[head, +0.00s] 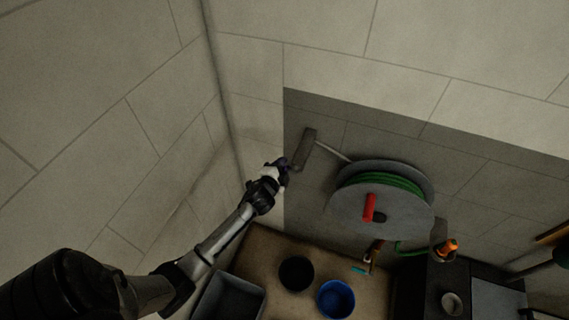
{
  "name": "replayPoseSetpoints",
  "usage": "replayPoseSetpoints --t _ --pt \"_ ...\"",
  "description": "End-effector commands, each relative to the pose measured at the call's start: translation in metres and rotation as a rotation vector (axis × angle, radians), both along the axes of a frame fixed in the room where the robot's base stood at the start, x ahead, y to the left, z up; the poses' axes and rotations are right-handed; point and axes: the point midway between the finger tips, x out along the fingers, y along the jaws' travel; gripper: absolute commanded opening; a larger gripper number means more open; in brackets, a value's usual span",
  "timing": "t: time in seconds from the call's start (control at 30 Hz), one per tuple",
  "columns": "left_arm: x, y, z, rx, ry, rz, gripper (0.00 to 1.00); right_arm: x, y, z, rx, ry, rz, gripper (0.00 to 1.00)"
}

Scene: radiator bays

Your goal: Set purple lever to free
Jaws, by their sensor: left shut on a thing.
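My left gripper (281,168) is at the wall, left of the hose reel, and is shut on a small dark bluish-purple piece. This looks like the purple lever (284,162), mostly hidden by the fingers, so its angle and setting cannot be told. A grey flat bar (305,149) stands out just right of the gripper, close to the fingers. My right gripper is not in view.
A grey hose reel (350,205) with a green hose (388,181) and red handle (369,208) is right of the gripper. Below are a black bucket (296,272), a blue bucket (336,299) and a grey bin (232,298). An orange-topped item (448,247) stands at right.

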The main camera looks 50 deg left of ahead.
Motion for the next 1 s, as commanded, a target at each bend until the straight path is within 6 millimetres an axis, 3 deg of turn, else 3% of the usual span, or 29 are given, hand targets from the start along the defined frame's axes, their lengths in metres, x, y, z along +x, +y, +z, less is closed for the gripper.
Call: replayPoseSetpoints --t 0.1,0.4,1.0 --pt "-0.001 0.002 0.008 0.081 0.044 0.000 0.00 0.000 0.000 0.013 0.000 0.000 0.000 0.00" --pt "-0.002 0.004 0.015 0.229 0.121 -0.001 0.00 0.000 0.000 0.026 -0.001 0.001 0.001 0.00" --pt "-0.003 0.005 0.018 0.302 0.160 0.000 0.00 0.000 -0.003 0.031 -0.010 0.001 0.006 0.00"
